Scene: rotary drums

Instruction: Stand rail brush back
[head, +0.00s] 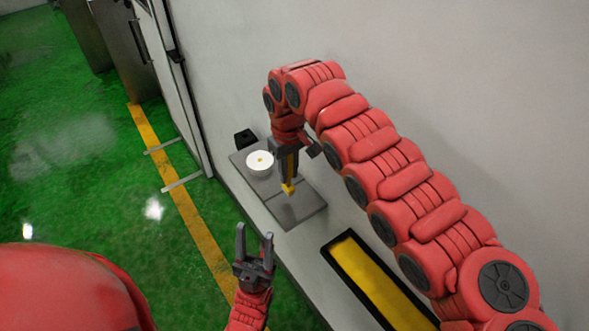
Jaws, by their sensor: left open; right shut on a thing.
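My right gripper (285,178) points down over a grey plate (298,209) and is shut on a narrow yellow object (289,188), apparently the rail brush. The gripper hides most of it, and I cannot tell whether its lower end touches the plate. It looks roughly upright. A white round piece with a yellow centre (260,161) sits on the plate just left of the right gripper. My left gripper (255,239) is open and empty, in front of the ledge over the green floor, apart from the plate.
A small black block (246,138) is at the plate's far end by the wall. A black-rimmed yellow tray or recess (375,283) lies nearer on the pale ledge (330,222). The wall (420,70) rises close behind my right arm. Green floor lies left.

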